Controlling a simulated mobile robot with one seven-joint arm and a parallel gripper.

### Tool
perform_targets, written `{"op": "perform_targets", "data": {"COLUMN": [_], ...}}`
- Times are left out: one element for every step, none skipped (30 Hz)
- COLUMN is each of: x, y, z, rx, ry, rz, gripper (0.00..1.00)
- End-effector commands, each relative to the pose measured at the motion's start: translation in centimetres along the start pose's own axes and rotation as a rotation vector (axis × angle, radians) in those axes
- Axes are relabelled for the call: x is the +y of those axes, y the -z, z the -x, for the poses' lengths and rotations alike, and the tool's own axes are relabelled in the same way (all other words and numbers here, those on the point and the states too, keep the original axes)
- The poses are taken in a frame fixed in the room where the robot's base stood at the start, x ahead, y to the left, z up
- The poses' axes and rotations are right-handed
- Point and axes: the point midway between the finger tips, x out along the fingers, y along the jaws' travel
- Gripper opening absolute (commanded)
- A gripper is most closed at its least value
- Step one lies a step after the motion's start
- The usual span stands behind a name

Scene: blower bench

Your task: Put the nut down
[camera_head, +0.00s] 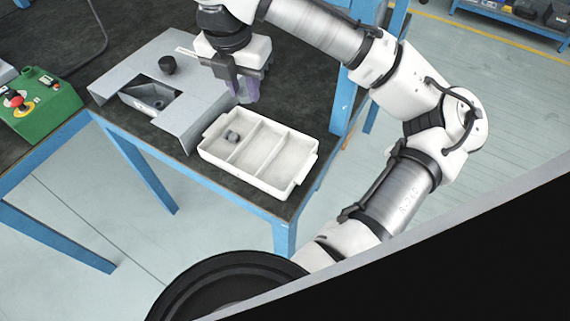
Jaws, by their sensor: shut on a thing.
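My gripper (246,93) points down above the bench, just behind the left part of the white tray (256,184). Its jaws are shut on the nut, which is too small and too covered by the fingers to make out. The white tray has three compartments and sits at the bench's front right corner. Small grey pieces (232,136) lie in its left compartment; I cannot tell exactly what they are. The middle and right compartments look empty.
A grey sheet-metal stand (130,76) with a rectangular opening is left of my gripper. A dark round knob-like part (167,64) stands on it. A green control box (44,104) with a red button sits at the far left. Blue posts (346,95) rise at the bench's right side.

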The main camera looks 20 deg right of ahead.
Motion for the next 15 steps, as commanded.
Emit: {"op": "perform_targets", "data": {"x": [-2.0,-2.9,-4.0,-4.7,-5.3,-6.1,-6.5,-6.8,-7.2,-7.4,-7.5,-7.6,-7.7,-7.7,-7.7], "y": [-0.6,-0.8,-1.0,-1.1,-1.2,-1.3,-1.4,-1.4,-1.4,-1.4,-1.4,-1.4,-1.3,-1.2,-1.0], "z": [-0.2,-0.3,-0.5,-0.5,-0.6,-0.7,-0.7,-0.7,-0.8,-1.0,-1.2,-1.6,-2.1,-2.7,-3.6], "rx": [0.0,0.0,-0.001,-0.001,-0.001,-0.001,-0.001,-0.001,-0.001,-0.001,-0.001,0.0,0.001,0.001,0.002], "ry": [0.005,0.008,0.011,0.013,0.015,0.017,0.018,0.019,0.02,0.021,0.022,0.022,0.023,0.024,0.023], "rz": [-0.04,-0.058,-0.08,-0.093,-0.106,-0.12,-0.128,-0.135,-0.142,-0.145,-0.148,-0.15,-0.15,-0.151,-0.149], "gripper": [0.04,0.04,0.04,0.04,0.04,0.04,0.04,0.04,0.04,0.04,0.04,0.04,0.04,0.04,0.04]}}
